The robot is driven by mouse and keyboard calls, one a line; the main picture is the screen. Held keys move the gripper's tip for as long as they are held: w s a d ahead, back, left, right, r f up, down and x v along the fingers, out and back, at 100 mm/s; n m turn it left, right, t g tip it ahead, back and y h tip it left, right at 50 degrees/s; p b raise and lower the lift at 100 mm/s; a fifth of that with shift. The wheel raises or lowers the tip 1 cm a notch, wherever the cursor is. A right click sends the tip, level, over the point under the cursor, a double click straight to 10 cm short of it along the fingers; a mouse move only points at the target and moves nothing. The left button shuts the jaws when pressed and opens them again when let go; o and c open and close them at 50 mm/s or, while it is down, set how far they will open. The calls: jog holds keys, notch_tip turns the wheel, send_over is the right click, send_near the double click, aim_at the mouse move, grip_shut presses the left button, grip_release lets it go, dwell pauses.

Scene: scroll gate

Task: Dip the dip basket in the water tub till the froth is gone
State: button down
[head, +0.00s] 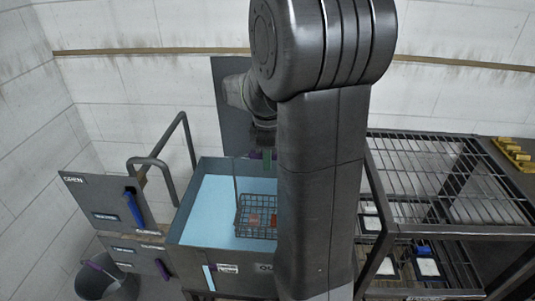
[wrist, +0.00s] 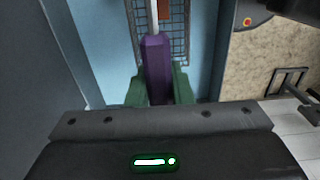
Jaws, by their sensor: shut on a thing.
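My gripper (head: 262,155) is shut on the purple handle of the dip basket and hangs over the tub, partly behind my arm. In the wrist view its green fingers (wrist: 157,88) are on both sides of the purple handle (wrist: 156,60). The dip basket (head: 243,222) is a dark wire mesh box with reddish pieces inside. Its mesh also shows in the wrist view (wrist: 178,42). The water tub (head: 228,256) is a grey box of light blue water (head: 205,210). The basket is within the tub's outline; I cannot tell its depth. No froth can be made out.
A drawer unit marked OPEN (head: 100,204) with a blue handle stands left of the tub. A dark bucket (head: 108,282) is on the floor at lower left. A wire rack (head: 430,185) with several trays below stands right. Yellow blocks (head: 512,152) lie at far right.

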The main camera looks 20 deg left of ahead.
notch_tip(320, 180, down, 17)
jog(key=b, duration=1)
dwell(5.7)
